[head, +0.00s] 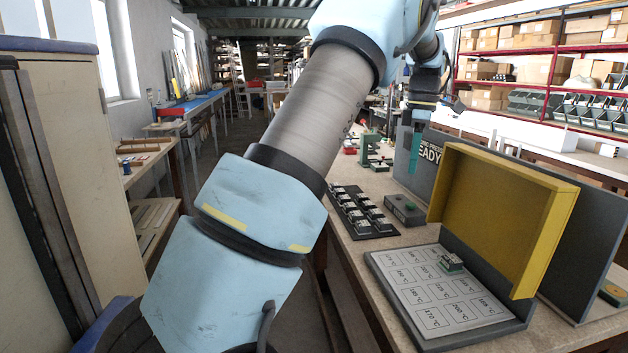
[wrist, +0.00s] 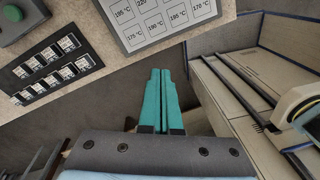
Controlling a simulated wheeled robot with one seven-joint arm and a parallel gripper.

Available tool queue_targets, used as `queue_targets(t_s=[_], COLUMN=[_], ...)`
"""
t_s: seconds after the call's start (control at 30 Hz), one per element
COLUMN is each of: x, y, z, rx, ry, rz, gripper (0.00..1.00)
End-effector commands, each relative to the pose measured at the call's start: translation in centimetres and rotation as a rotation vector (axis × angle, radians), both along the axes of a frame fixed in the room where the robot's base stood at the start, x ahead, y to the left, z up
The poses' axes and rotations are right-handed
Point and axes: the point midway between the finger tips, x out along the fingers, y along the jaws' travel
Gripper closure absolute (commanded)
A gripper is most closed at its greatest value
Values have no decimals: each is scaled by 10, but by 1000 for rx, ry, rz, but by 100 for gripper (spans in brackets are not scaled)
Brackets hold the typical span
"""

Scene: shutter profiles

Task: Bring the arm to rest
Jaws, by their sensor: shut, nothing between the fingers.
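My arm (head: 318,100) is raised, light blue and grey, and crosses the middle of the head view. My gripper (head: 413,160) hangs from its far end with teal fingers pointing down, in front of the grey panel. In the wrist view my gripper (wrist: 160,75) has its two teal fingers side by side, shut and empty. It is clear of the bench items, with dark floor behind the fingertips.
A tray of small blocks (head: 345,213) lies on the bench by a grey button box (head: 404,210). A plate printed with temperatures (head: 440,290) holds one small block (head: 451,263), beside an open yellow cover (head: 500,215). A beige cabinet (head: 85,150) stands left.

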Motion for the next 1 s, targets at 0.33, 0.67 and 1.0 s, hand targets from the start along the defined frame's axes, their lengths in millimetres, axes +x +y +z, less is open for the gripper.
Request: queue_targets(t_s=[0.33,0.67,1.0], x=[-37,-148,-195], y=[172,277,301], z=[-76,-143,-164], rx=[-111,-78,-37], ry=[-49,-124,-137], rz=[-576,-1161,-1383], gripper=[100,100,100])
